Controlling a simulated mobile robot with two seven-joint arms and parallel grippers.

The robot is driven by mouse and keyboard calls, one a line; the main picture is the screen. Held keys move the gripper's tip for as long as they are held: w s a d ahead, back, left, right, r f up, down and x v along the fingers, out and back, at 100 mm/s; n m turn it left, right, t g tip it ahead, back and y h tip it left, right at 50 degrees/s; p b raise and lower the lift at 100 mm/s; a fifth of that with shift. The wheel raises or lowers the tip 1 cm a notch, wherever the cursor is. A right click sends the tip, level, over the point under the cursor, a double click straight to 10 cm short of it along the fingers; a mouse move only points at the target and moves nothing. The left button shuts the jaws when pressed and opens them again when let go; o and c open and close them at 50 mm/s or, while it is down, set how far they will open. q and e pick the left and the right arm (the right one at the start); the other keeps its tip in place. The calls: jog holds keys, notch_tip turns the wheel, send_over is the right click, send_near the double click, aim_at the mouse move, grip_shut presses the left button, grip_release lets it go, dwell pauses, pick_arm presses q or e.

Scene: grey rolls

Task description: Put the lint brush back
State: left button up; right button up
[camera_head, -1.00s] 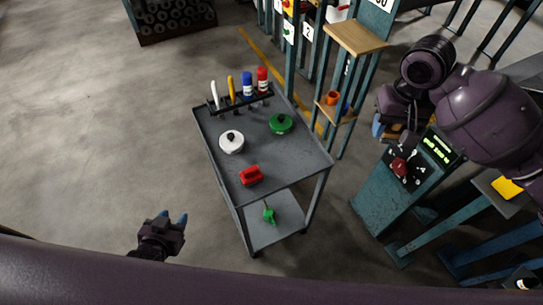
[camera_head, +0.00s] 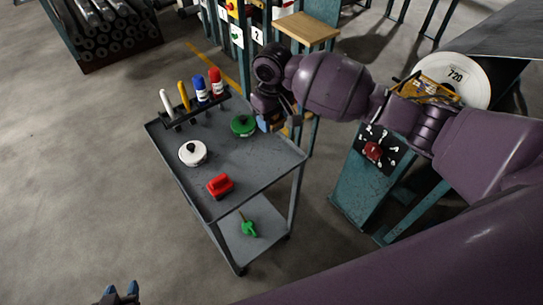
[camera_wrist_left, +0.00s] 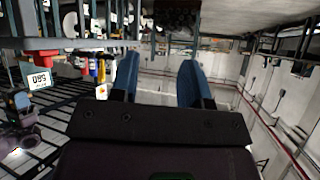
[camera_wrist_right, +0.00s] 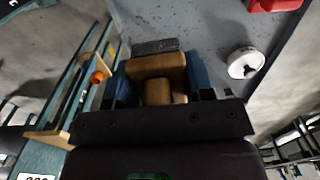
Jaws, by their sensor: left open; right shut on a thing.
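My right gripper (camera_head: 275,118) is shut on the lint brush, beside the far right edge of the grey cart (camera_head: 255,165). In the right wrist view the brush (camera_wrist_right: 158,66) is a tan wooden block with a dark grey pad at its far end, between the blue fingers (camera_wrist_right: 158,85). In the head view the brush is mostly hidden by the gripper. My left gripper (camera_head: 121,290) is open and empty at the bottom left, away from the cart. It also shows in the left wrist view (camera_wrist_left: 160,80), with nothing between its fingers.
The cart top holds a white lidded item (camera_head: 192,153), a green one (camera_head: 243,125), a red block (camera_head: 220,186) and a black rack (camera_head: 194,111) with upright tools. A wooden-topped stand (camera_head: 308,30) and a teal control box (camera_head: 362,185) stand right.

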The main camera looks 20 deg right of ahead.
jog(key=b, duration=0.2)
send_over(272, 160)
notch_tip(272, 160, down, 10)
jog(key=shift+s+f, duration=0.1)
jog(key=shift+f, duration=0.7)
notch_tip(272, 160, down, 4)
jog(key=shift+r+b, duration=0.25)
jog(key=shift+b, duration=0.25)
jog(key=shift+f, duration=0.15)
jog(key=o, duration=1)
jog(key=shift+f, duration=0.1)
jog(key=shift+c, duration=0.2)
